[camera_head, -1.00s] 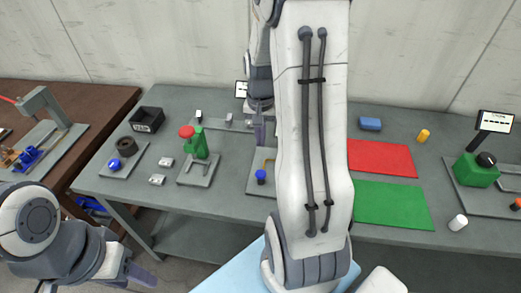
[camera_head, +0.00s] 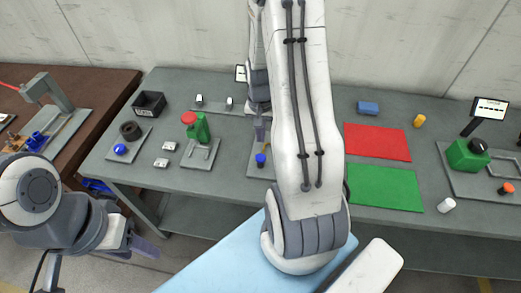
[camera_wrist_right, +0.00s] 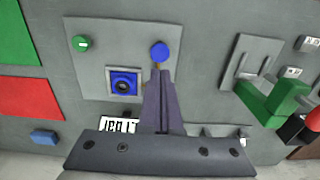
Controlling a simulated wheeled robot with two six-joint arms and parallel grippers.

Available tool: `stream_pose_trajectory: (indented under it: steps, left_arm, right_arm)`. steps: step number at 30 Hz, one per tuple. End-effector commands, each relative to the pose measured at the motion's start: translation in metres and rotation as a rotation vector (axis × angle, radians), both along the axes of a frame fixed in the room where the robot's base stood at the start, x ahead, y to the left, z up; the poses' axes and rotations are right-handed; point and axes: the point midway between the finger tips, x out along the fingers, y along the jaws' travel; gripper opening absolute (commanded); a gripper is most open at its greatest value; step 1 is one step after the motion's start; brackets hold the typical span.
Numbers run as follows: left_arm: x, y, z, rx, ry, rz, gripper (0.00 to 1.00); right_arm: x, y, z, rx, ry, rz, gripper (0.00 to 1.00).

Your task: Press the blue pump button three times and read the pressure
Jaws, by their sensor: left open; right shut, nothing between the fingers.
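A blue round button (camera_head: 261,160) stands at the front of a grey plate (camera_head: 255,170), mostly hidden behind my right arm in the head view. In the right wrist view the blue button (camera_wrist_right: 159,51) is just beyond the tips of my right gripper (camera_wrist_right: 159,72). The gripper is shut and empty; whether it touches the button is unclear. In the head view, my right gripper (camera_head: 260,133) is above and behind the button. A small white screen (camera_head: 240,73) is partly hidden; its reading is not legible. My left gripper (camera_head: 145,247) is open and empty, off the table's front left.
Another blue knob (camera_head: 120,149), a red-topped green device (camera_head: 195,126), a red mat (camera_head: 377,142) and a green mat (camera_head: 384,188) are on the table.

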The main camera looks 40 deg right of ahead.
Motion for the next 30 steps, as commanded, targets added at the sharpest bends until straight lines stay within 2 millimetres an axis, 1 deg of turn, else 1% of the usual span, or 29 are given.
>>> stream_pose_trajectory:
  steps: [1,8,12,15,21,30]
  left_arm:
    - [0.0,0.0,0.006,0.0,0.0,-0.001,0.5]
    - [0.0,0.0,0.017,0.0,0.0,-0.003,0.5]
    - [0.0,0.0,0.026,0.0,0.0,-0.004,0.5]
    - [0.0,0.0,0.029,0.0,0.0,-0.005,0.5]
    - [0.0,0.0,0.032,0.0,0.0,-0.005,0.5]
    - [0.0,0.0,0.031,0.0,0.0,-0.005,0.5]
  right_arm:
    - [-0.002,0.001,-0.009,0.004,0.007,0.0,0.0]
    - [-0.002,0.001,-0.051,0.003,0.005,0.0,0.0]
    - [-0.001,0.001,-0.069,0.002,0.003,0.0,0.0]
    - [-0.001,0.0,-0.078,0.001,0.002,0.0,0.0]
    - [0.0,0.0,-0.088,0.0,0.0,0.0,0.0]
    - [0.0,0.0,-0.089,-0.001,-0.001,0.0,0.0]
